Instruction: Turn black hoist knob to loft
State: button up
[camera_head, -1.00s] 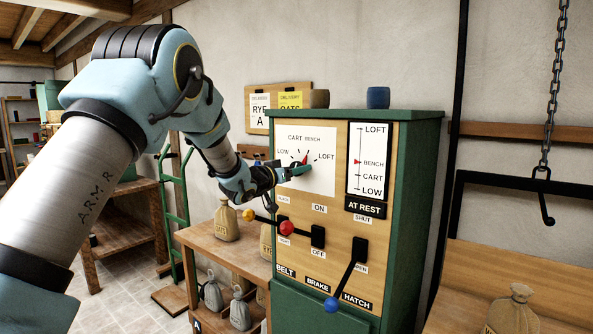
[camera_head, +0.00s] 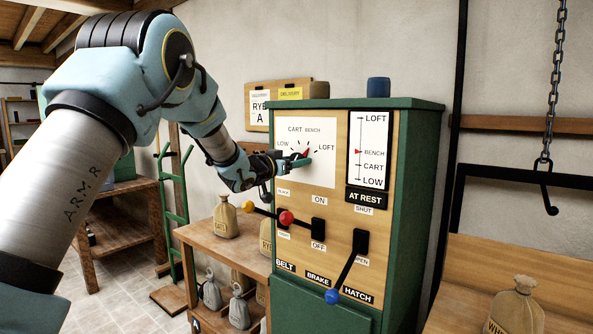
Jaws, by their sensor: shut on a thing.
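The black hoist knob (camera_head: 298,155) sits on the white dial plate (camera_head: 322,174) of the green cabinet, mostly hidden by my gripper (camera_head: 300,163). My gripper reaches it from the left and is shut on it. The knob's red pointer tilts up and right, between the BENCH and LOFT labels. LOFT is at the right of the dial, LOW at the left, CART and BENCH at the top. The tall gauge (camera_head: 370,150) has its red marker at BENCH. A black sign below it reads AT REST (camera_head: 366,199).
Below the dial are levers with a yellow ball (camera_head: 248,206), a red ball (camera_head: 286,217) and a blue ball (camera_head: 332,296). A wooden table (camera_head: 205,240) with sacks stands left of the cabinet. A hook (camera_head: 546,200) hangs on a chain at the right.

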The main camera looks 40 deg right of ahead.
jog(key=m+b, duration=0.3)
jog(key=b, duration=0.1)
jog(key=shift+f+m, duration=0.2)
jog(key=shift+m, duration=0.2)
jog(key=shift+r+m+b, duration=0.15)
jog(key=shift+m+b, duration=0.65)
jog(key=shift+b, duration=0.2)
jog(key=o, duration=1.3)
jog(key=shift+o, duration=0.2)
jog(key=shift+a, duration=0.15)
jog(key=b+v, duration=0.3)
jog(key=v, duration=0.7)
jog(key=shift+a, duration=0.25)
